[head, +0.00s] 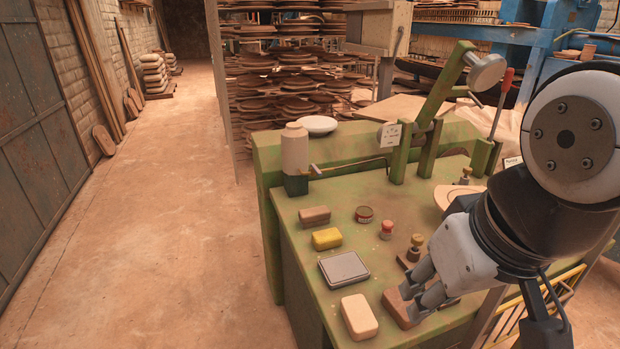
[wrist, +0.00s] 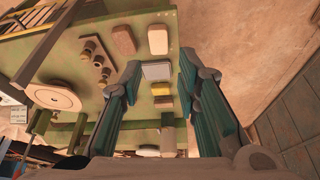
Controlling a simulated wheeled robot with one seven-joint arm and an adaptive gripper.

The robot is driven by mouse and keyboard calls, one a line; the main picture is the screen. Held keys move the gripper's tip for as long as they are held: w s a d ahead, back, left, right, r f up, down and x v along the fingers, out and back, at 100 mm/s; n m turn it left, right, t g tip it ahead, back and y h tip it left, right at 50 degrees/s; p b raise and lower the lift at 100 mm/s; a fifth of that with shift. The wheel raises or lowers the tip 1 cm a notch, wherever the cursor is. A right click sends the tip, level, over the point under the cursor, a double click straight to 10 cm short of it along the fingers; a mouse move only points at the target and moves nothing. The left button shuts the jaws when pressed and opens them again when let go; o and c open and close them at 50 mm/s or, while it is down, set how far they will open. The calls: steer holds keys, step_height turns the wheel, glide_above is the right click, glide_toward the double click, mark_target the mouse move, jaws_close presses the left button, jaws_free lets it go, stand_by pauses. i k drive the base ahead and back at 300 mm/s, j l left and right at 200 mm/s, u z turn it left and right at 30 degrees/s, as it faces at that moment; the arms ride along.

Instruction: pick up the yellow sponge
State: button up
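The yellow sponge (head: 326,239) is a small block lying flat on the green bench top. It lies between a brown block (head: 314,216) and a grey square plate with a dark rim (head: 344,269). In the wrist view the sponge (wrist: 161,88) shows between my fingers, beyond the plate. My gripper (head: 413,301) is above the bench's front right part, to the right of the sponge and apart from it. Its fingers are spread in the wrist view (wrist: 160,63), with nothing held between them.
A beige block (head: 359,316) and another brown block (head: 396,308), partly hidden by my gripper, lie near the front. A red-brown tin (head: 364,214), a red knob (head: 386,230) and brass knobs (head: 415,247) stand right of the sponge. A bottle (head: 295,150) stands at the back left.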

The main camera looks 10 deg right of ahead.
mark_target(328, 238)
steer(key=i+l+u, duration=0.65)
steer(key=k+l, duration=0.05)
